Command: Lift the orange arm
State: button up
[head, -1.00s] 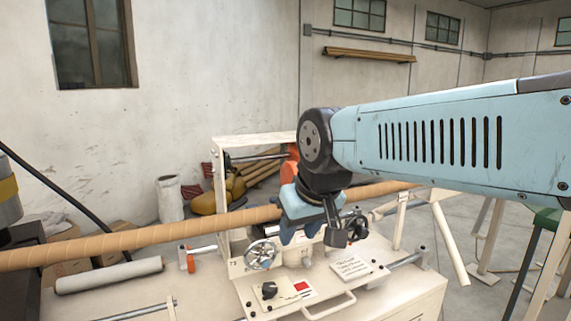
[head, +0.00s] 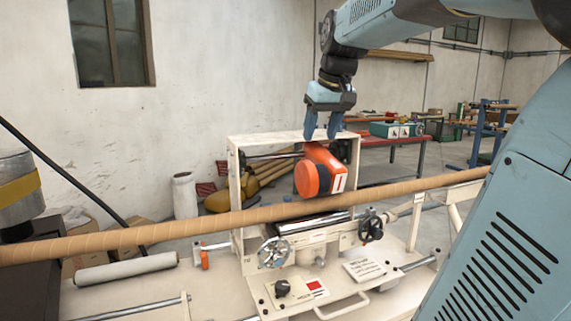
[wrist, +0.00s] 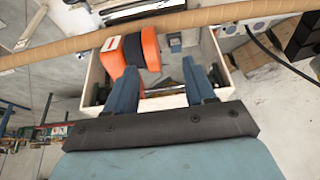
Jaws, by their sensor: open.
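The orange arm (head: 322,172) sits inside the cream frame of the winder, with a dark round band on its front end and a white label on its side. It lies just behind the long brown tube. In the wrist view the orange arm (wrist: 120,55) shows beyond my fingers, left of centre. My gripper (head: 323,132) is above the frame's top bar and the rear of the orange arm, pointing down. In the wrist view its two blue fingers (wrist: 163,82) are apart with nothing held between them.
The long brown tube (head: 230,218) crosses in front of the cream frame (head: 237,195). A handwheel (head: 273,252), a black knob (head: 371,226) and a control panel are on the machine's front. A grey roll (head: 125,270) lies at left.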

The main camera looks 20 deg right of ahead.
jog(key=w+d+r, duration=0.2)
jog(key=w, duration=0.1)
send_near(312, 169)
jog(key=x, duration=0.8)
jog(key=shift+r, duration=0.1)
grip_shut()
dwell(0.5)
